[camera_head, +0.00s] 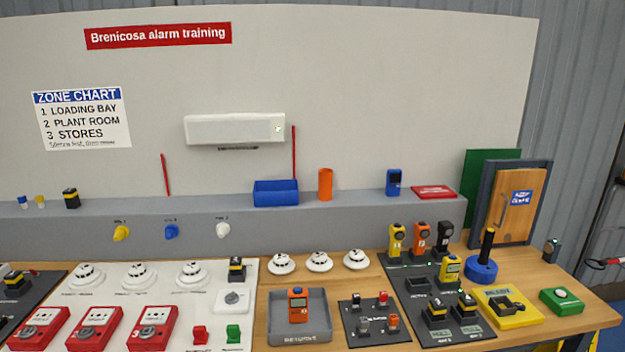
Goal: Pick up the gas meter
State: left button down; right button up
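No label reads gas meter, so I cannot tell for certain which thing it is. Several handheld meter-like devices show. A blue one (393,182) stands on the grey ledge at the back. A yellow one (449,270) is on the dark panel at the right. Yellow (396,241), orange (419,240) and black (444,237) torch-like units stand in a row behind it. Neither of my grippers is in view.
The wooden bench (590,314) carries a white detector panel (150,304) with red call points at left. A blue bin (276,193) and orange cup (325,184) stand on the ledge. A blue base with a black post (482,270) and a yellow box (508,307) crowd the right.

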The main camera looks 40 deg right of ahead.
aim_at(393, 176)
jog(key=z, duration=1.6)
